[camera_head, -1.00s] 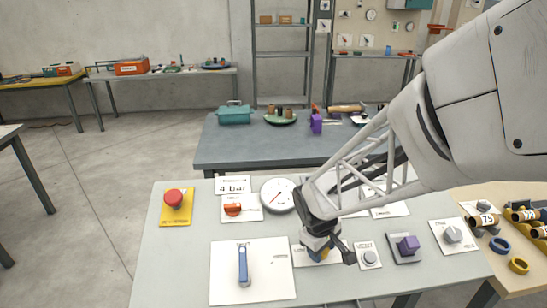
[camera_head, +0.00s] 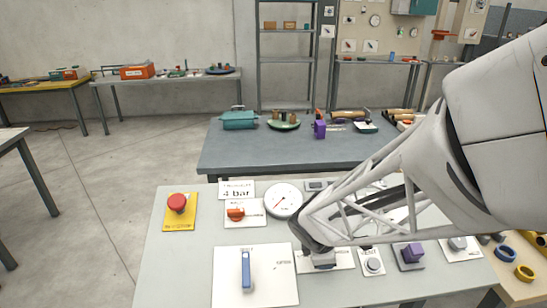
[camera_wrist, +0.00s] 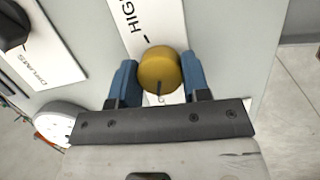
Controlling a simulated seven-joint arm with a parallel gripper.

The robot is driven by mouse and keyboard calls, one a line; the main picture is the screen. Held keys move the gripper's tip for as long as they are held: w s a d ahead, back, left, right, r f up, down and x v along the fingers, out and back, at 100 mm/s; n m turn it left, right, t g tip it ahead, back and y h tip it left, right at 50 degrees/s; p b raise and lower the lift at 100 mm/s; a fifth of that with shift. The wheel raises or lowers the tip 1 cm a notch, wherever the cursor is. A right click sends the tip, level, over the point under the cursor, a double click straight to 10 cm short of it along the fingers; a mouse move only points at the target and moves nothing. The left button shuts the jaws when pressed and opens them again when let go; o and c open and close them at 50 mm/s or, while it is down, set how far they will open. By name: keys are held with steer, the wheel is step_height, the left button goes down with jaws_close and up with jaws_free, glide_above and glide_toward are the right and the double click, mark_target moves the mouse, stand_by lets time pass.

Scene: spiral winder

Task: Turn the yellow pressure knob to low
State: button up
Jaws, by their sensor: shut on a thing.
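The yellow pressure knob (camera_wrist: 159,70) sits between the two blue fingers of my gripper (camera_wrist: 158,84) in the wrist view. The fingers stand on either side of it, shut on it. A dark pointer mark shows on the knob's lower edge, towards my gripper's body. Its white plate (camera_wrist: 148,22) carries the word HIGH beyond the knob; the low label cannot be seen. In the head view my gripper (camera_head: 322,262) is down at the plate (camera_head: 343,258) and hides the knob.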

steer(key=shift+n, duration=0.6)
steer(key=o, duration=0.9)
steer(key=shift+v, duration=3.9)
steer(key=shift+s, duration=0.15)
